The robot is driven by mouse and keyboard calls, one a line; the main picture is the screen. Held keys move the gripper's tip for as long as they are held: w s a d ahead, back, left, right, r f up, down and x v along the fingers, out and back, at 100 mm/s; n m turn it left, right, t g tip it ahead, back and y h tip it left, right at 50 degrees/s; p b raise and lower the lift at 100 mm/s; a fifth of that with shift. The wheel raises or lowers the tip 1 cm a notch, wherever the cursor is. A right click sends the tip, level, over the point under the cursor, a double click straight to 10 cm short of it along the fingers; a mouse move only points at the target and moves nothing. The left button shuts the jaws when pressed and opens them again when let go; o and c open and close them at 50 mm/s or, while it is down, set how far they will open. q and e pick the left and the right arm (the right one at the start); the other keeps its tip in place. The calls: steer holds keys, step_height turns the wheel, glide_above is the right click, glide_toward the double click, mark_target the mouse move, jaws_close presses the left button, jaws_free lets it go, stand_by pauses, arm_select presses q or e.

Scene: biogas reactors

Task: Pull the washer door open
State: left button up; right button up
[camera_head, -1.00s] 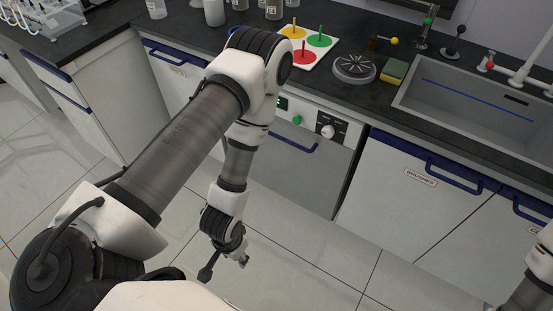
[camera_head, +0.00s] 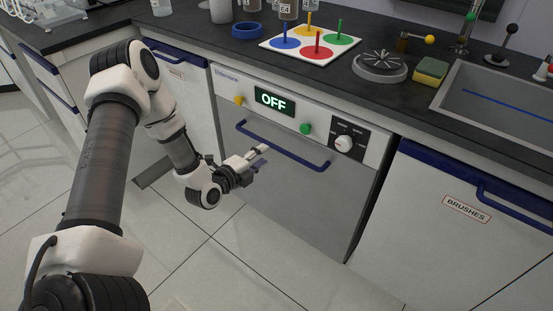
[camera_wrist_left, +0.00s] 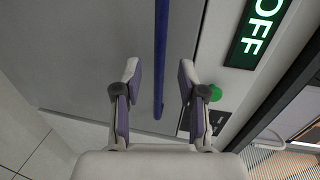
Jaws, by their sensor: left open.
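The washer door (camera_head: 275,190) is a grey front panel under the counter and looks shut. Its blue bar handle (camera_head: 285,149) runs across the top of the door. Above it, the control panel shows a green OFF display (camera_head: 270,99). My left gripper (camera_head: 261,154) is in front of the door, close to the handle's left half. In the left wrist view, the handle (camera_wrist_left: 160,65) stands upright between the two open fingers (camera_wrist_left: 158,85), ahead of them. I cannot tell whether either finger touches it. My right gripper is not in view.
A knob (camera_head: 343,144) and a green button (camera_head: 305,128) are on the washer panel. The BRUSHES cabinet (camera_head: 440,225) is on the right. Above, the counter (camera_head: 320,75) holds a peg board (camera_head: 268,43) and a sponge (camera_head: 431,70). The tiled floor before the door is clear.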

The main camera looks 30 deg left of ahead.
mark_target(274, 148)
arm_select(q)
steer(key=b+x, duration=0.2)
steer(key=x, duration=0.5)
steer(key=shift+w+d, duration=0.1)
jaws_close()
